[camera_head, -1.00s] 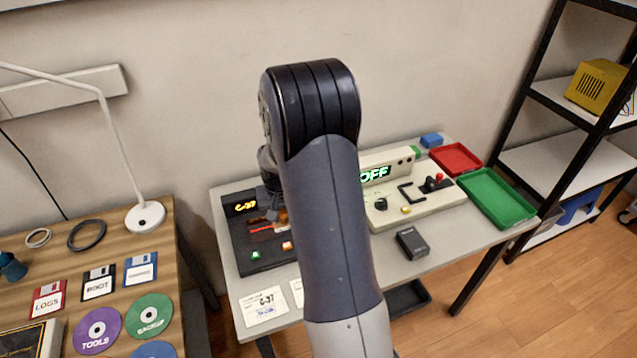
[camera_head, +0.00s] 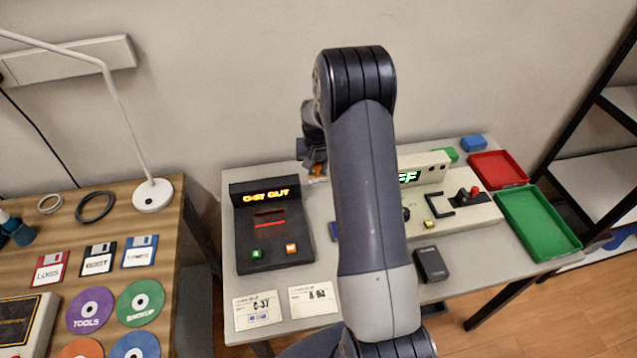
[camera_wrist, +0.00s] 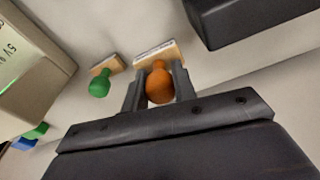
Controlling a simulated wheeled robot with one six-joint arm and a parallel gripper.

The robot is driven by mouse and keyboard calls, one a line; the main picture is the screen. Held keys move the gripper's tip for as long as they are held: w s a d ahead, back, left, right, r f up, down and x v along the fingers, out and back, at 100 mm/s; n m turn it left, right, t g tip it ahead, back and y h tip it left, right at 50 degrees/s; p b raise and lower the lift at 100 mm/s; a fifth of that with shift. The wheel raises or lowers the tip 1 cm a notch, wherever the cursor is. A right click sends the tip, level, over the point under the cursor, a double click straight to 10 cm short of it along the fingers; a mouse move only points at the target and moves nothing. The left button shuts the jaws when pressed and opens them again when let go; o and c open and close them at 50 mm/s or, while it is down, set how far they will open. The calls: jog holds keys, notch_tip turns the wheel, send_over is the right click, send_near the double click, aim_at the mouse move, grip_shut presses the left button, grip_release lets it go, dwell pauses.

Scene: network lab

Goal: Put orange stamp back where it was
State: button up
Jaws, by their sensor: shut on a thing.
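The orange stamp (camera_wrist: 160,84) has a round orange knob on a light wooden block. My gripper (camera_wrist: 160,92) is shut on its knob in the wrist view. In the head view my gripper (camera_head: 315,162) is behind my arm, with a bit of orange at its tip, to the right of the black console and near the back of the grey table (camera_head: 350,310). A green stamp (camera_wrist: 99,86) stands to the left of the orange one in the wrist view, apart from it. I cannot tell whether the orange stamp touches the table.
The black console (camera_head: 270,230) reads "C-37 OUT". Two white cards (camera_head: 256,310) lie in front. A beige machine (camera_head: 465,215), partly hidden by my arm, stands right. A black box (camera_head: 430,264), red tray (camera_head: 498,168) and green tray (camera_head: 537,220) are also on the table.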

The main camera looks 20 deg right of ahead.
aim_at(317, 176)
notch_tip(317, 176, down, 5)
jog(key=shift+f+b, duration=0.1)
jog(key=shift+b, duration=1.05)
jog(key=o, duration=0.3)
jog(key=shift+f, duration=0.1)
jog(key=o, duration=0.5)
